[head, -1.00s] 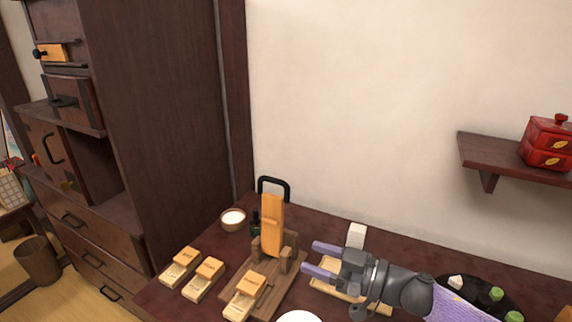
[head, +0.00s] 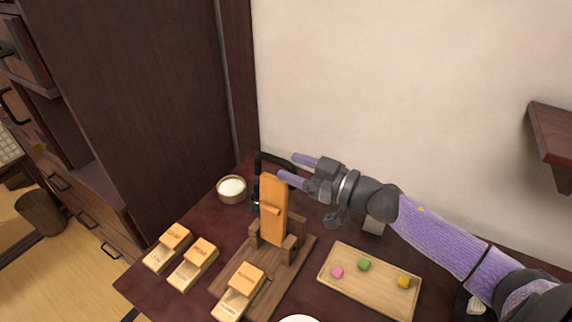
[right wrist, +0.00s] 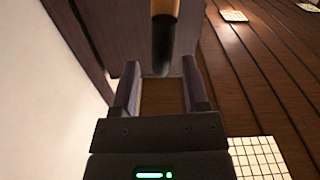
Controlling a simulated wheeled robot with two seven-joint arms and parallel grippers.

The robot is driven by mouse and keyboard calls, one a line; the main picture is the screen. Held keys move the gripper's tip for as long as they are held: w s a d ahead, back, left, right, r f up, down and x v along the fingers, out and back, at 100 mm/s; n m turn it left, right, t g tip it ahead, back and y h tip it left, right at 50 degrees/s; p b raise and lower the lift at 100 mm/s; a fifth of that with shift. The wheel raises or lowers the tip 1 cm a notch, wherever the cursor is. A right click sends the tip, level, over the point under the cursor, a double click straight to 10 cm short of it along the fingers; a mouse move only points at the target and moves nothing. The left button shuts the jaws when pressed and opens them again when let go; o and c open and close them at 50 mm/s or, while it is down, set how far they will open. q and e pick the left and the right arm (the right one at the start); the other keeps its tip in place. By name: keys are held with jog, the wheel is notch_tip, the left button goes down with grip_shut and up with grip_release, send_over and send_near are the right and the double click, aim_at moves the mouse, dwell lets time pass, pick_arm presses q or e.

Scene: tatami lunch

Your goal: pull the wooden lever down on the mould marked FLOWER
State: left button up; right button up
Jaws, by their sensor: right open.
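The wooden lever (head: 273,208) stands upright on the press with its dark wooden base (head: 290,268). Its black handle (head: 262,160) is at the top, partly hidden behind my right gripper. My right gripper (head: 289,167) is open beside the top of the lever, its fingers pointing left at the handle. In the right wrist view a black bar with an orange-brown end (right wrist: 163,45) shows between the open fingers (right wrist: 159,72). A pale wooden mould (head: 238,292) lies at the front of the base; its marking is too small to read. My left gripper is not in view.
Two more moulds (head: 168,248) (head: 193,264) lie left of the press. A white-filled bowl (head: 231,189) stands behind them. A wooden tray (head: 345,283) with small coloured sweets lies at right. The wall (head: 400,90) rises behind the table.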

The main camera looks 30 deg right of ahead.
jog(key=shift+x, duration=1.15)
grip_shut()
jog(key=shift+r, duration=0.1)
dwell(0.5)
